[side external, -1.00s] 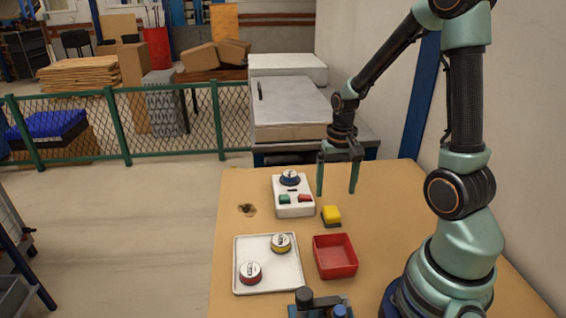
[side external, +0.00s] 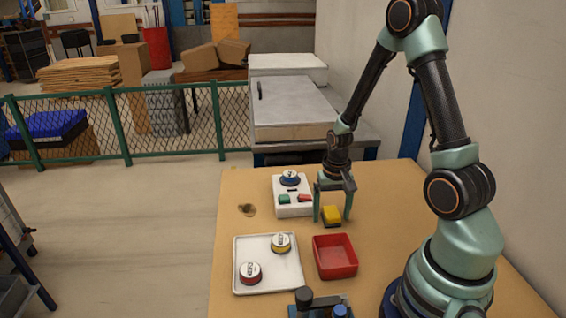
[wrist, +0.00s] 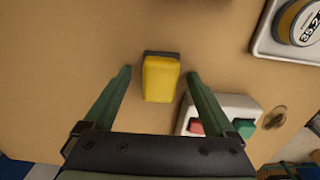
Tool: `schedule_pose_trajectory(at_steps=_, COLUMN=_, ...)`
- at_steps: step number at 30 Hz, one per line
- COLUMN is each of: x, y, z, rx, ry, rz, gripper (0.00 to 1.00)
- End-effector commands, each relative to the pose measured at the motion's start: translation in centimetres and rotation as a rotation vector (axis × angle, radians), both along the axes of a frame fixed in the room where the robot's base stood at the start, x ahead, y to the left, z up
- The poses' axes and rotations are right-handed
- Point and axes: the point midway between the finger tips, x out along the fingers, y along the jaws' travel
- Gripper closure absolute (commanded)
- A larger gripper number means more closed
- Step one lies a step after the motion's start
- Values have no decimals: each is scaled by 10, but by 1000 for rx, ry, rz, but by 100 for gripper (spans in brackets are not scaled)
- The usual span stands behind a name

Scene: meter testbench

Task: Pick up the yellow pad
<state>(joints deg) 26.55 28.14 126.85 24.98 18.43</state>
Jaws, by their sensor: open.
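The yellow pad (side external: 332,213) is a small block with a dark base, lying on the tan table between the white button box and the red tray. It also shows in the wrist view (wrist: 161,79), upright in the picture, between the two fingertips. My gripper (side external: 331,220) is open, with its green fingers pointing down around the pad. In the wrist view my gripper (wrist: 158,76) has one finger on each side of the pad, with a gap on both sides. Whether the fingertips are level with the pad is hard to tell.
The white box (side external: 280,208) with a blue-based dial and red and green buttons stands close beside the left finger. The red tray (side external: 335,274) is just in front of the pad. A white tray (side external: 241,289) holds two round meters. A dark fixture (side external: 304,299) sits at the front edge.

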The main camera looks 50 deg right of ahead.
Motion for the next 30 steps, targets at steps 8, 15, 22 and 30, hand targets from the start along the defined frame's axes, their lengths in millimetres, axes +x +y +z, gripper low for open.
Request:
schedule_pose_trajectory(at_steps=8, x=0, y=0, z=0, rx=0, ry=0, rz=0, gripper=52)
schedule_pose_trajectory(at_steps=15, x=0, y=0, z=0, rx=0, ry=0, rz=0, gripper=100)
schedule_pose_trajectory(at_steps=22, x=0, y=0, z=3, rx=0, ry=0, rz=0, gripper=100)
schedule_pose_trajectory(at_steps=30, x=1, y=-1, z=26, rx=-2, ry=-4, rz=0, gripper=100)
